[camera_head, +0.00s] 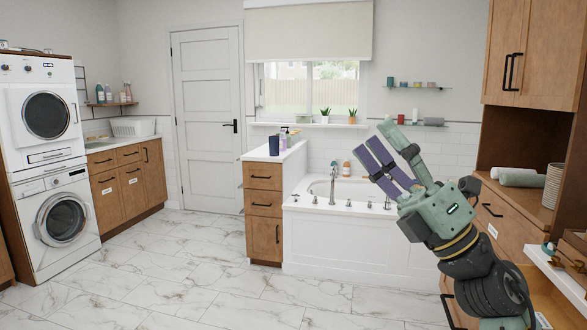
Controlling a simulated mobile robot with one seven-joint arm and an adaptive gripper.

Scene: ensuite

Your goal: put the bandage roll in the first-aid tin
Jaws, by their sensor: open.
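My gripper (378,143) is raised at the right of the view, in front of the bathtub. Its fingers point up and to the left, spread apart, with nothing seen between them. I cannot make out a bandage roll or a first-aid tin in this view. Small items at the right edge, by a white ledge (556,276), are cut off and too small to name.
A white bathtub (335,246) stands behind my arm, beside a wooden drawer unit (264,211) with a dark cup (274,145) on top. Wooden cabinets (519,236) stand close at right. A stacked washer and dryer (62,222) stand at left. The marble floor (190,275) is clear.

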